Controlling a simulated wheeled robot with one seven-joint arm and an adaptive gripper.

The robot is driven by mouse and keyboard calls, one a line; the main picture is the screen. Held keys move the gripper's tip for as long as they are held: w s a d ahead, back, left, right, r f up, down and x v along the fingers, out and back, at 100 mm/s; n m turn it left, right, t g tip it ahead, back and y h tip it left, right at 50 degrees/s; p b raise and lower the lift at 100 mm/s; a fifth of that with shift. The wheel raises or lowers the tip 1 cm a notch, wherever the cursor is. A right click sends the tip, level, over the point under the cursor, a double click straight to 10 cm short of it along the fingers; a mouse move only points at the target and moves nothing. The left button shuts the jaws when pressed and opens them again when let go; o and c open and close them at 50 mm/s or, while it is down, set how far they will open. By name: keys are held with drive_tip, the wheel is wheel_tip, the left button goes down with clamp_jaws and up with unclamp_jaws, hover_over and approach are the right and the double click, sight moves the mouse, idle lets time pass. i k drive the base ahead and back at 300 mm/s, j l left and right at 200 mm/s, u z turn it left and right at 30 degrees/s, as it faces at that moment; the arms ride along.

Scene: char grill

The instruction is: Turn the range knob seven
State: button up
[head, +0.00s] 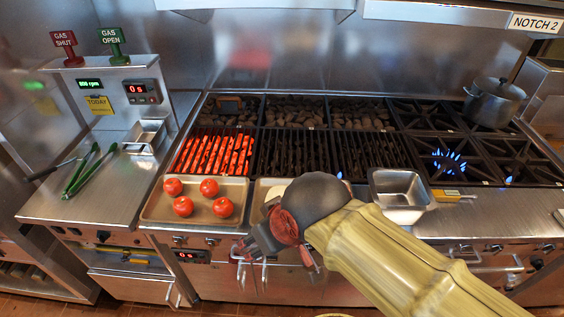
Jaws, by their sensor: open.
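Small round range knobs sit along the steel front panel below the counter edge. A left pair shows in the head view, one knob (178,240) and another (210,242), and a right knob (547,247) is at the far right. I see no numbers on them, so I cannot tell which is knob seven. My gripper (252,262) is open, in front of the panel and right of the left pair. It holds nothing that I can see. My gripper and arm hide the middle of the panel. Whether a fingertip touches anything there is unclear.
A tray (150,212) with several tomatoes stands on the counter left of my arm. A steel pan (402,188) stands to its right. The left grill section (214,152) glows red. A blue flame (449,160) burns on a right burner. A pot (494,103) stands at the back right.

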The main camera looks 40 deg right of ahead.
sight(466, 249)
drive_tip(key=z, duration=1.25)
drive_tip(key=k+l+z, duration=0.15)
drive_tip(key=k+z, duration=0.2)
drive_tip(key=k+l+z, duration=0.65)
drive_tip(key=i+j, duration=0.1)
drive_tip(key=j, duration=0.05)
